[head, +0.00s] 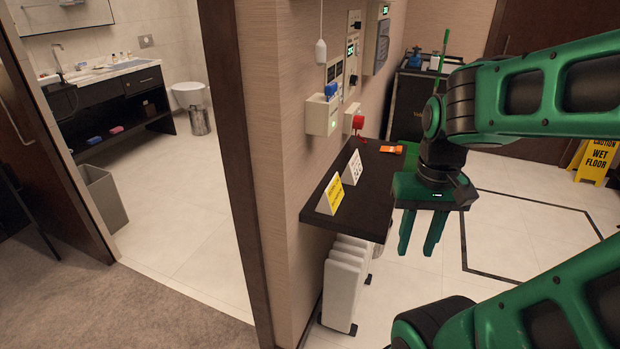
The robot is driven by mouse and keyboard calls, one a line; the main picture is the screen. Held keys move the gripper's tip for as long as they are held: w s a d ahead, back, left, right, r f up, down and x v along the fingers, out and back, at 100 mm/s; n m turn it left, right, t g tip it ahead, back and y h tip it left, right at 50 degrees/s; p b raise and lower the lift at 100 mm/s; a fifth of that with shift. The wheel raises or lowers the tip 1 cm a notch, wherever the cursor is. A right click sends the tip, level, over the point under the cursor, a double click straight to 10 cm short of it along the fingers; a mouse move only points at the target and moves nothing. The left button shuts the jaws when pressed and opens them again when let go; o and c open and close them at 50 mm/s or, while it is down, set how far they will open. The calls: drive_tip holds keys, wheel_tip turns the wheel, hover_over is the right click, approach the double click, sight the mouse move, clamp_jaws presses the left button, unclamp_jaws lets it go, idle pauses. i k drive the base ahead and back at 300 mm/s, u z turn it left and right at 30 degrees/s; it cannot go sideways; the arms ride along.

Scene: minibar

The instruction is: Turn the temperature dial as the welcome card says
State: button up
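My gripper (419,243) points down, open and empty, to the right of the dark wall shelf (318,226). Two folded cards stand on the shelf: a yellow one (331,194) in front and a white one (353,168) behind it. Their text is too small to read, so I cannot tell which is the welcome card. On the wall above, a narrow panel (351,64) has a green-lit display (350,48) and a small dark knob (353,80). Another dark knob (356,21) sits on a plate higher up. I cannot tell which knob is the temperature dial.
A wall box with a blue top (322,115) and a red knob-like part (358,122) are close above the shelf. An orange object (391,149) lies at its far end. A white radiator (344,285) stands below. A yellow wet-floor sign (597,158) stands right.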

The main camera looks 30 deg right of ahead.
sight(354, 79)
drive_tip(key=u, duration=0.95)
drive_tip(key=k, duration=1.7)
drive_tip(key=z, duration=1.15)
drive_tip(key=i, duration=1)
drive_tip(key=u, duration=0.05)
